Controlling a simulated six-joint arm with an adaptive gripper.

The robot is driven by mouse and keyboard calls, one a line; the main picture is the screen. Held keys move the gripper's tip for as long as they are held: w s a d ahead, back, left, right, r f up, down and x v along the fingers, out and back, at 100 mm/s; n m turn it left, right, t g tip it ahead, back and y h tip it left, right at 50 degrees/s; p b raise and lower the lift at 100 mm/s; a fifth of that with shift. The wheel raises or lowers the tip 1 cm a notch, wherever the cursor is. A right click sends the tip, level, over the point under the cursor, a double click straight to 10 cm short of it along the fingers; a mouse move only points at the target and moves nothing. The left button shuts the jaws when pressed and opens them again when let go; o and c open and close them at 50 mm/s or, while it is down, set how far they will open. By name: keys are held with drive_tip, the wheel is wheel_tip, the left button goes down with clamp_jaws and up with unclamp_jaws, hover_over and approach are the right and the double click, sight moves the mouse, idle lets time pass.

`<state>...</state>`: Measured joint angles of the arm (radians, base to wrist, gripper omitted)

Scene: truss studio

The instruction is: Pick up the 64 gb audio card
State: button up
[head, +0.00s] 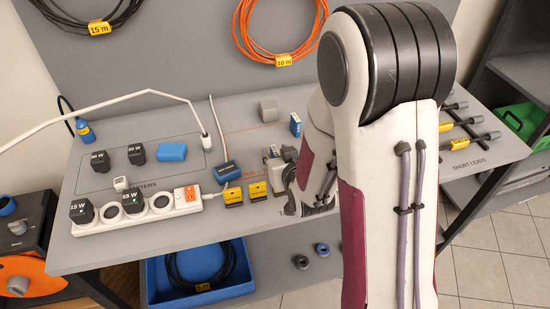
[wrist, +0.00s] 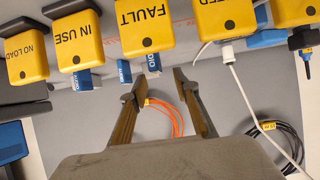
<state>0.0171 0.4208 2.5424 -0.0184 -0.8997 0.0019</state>
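Several blue cards with white lettering that looks like "AUDIO" show in the wrist view: one on the left (wrist: 87,80), one in the middle (wrist: 124,71) and one on the right (wrist: 153,62). Yellow tags partly cover them. I cannot read any capacity, so I cannot tell which is the 64 gb audio card. My gripper (wrist: 158,84) is open, with nothing between its fingers. The right-hand card appears just beyond the fingertips, apart from them. In the head view a blue card (head: 296,124) stands upright on the table; my arm hides most of the gripper.
Yellow tags "NO LOAD" (wrist: 27,56), "IN USE" (wrist: 75,42) and "FAULT" (wrist: 144,25) crowd the cards. A white cable (head: 110,100) arches over the left side.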

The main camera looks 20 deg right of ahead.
sight(275, 154)
drive_tip(key=shift+w+f, duration=0.25)
drive_tip(key=shift+f, duration=0.55)
drive_tip(key=shift+x, duration=1.3)
drive_tip(key=shift+r+x, duration=0.2)
drive_tip(key=shift+x, duration=2.4)
drive_tip(key=shift+w+d, duration=0.1)
drive_tip(key=shift+d, duration=0.05)
clamp_jaws()
drive_tip(key=shift+r, duration=0.1)
